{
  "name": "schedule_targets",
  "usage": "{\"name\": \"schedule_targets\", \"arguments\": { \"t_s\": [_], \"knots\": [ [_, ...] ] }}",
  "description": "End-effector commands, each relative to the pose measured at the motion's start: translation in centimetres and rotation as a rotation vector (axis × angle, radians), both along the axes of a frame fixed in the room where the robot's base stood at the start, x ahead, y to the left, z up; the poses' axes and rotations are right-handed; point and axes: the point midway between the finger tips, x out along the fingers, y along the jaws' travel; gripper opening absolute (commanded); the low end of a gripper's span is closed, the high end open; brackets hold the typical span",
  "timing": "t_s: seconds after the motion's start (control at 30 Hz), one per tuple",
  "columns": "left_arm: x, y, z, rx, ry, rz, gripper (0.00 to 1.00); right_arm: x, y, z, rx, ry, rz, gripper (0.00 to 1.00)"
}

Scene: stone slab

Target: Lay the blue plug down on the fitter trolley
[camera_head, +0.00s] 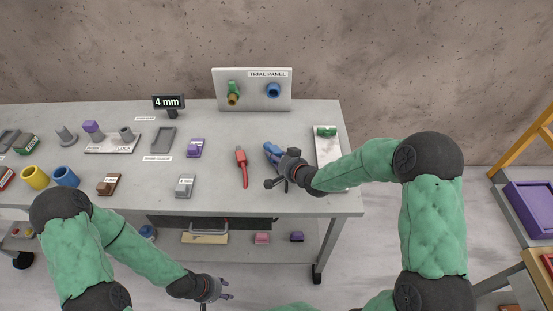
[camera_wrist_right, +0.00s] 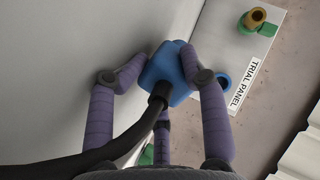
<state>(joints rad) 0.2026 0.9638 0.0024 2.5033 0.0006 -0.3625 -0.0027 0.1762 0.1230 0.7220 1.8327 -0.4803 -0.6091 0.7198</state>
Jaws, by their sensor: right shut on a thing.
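The blue plug (camera_wrist_right: 172,66) is between the fingers of my right gripper (camera_wrist_right: 166,78) in the right wrist view, with a black cable running back from it. In the head view the plug (camera_head: 272,150) shows at the tips of my right gripper (camera_head: 278,160), over the right part of the long grey worktop (camera_head: 225,165). I cannot tell whether the plug touches the top. My left gripper (camera_head: 226,290) is empty and open, low in front of the bench.
The trial panel (camera_head: 251,103) stands behind, with green and blue sockets. Cups and blocks fill the left; a purple bin (camera_head: 530,205) is far right.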

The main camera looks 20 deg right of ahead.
Motion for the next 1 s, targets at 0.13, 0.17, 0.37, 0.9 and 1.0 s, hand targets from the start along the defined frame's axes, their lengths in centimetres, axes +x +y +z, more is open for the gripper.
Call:
{"name": "schedule_targets", "arguments": {
  "t_s": [0.13,0.17,0.37,0.9,1.0],
  "knots": [
    [0.0,0.0,-0.4,0.000,0.000,0.000,0.40,-0.5,0.1,-1.6,0.001,0.028,-0.001,0.00],
    [0.0,0.0,-0.4,0.000,0.000,0.000,0.40,-0.6,0.0,-1.6,0.001,0.028,-0.001,0.00],
    [0.0,0.0,-0.7,0.000,0.000,0.000,0.40,-0.6,0.0,-2.1,0.002,0.031,-0.002,0.00],
    [0.0,0.0,-0.9,0.000,0.000,0.000,0.40,-0.7,0.0,-2.4,0.000,0.033,-0.001,0.71],
    [0.0,0.0,-0.9,0.000,0.000,0.000,0.40,-0.7,0.0,-2.4,0.000,0.033,-0.001,0.71]
  ]
}}
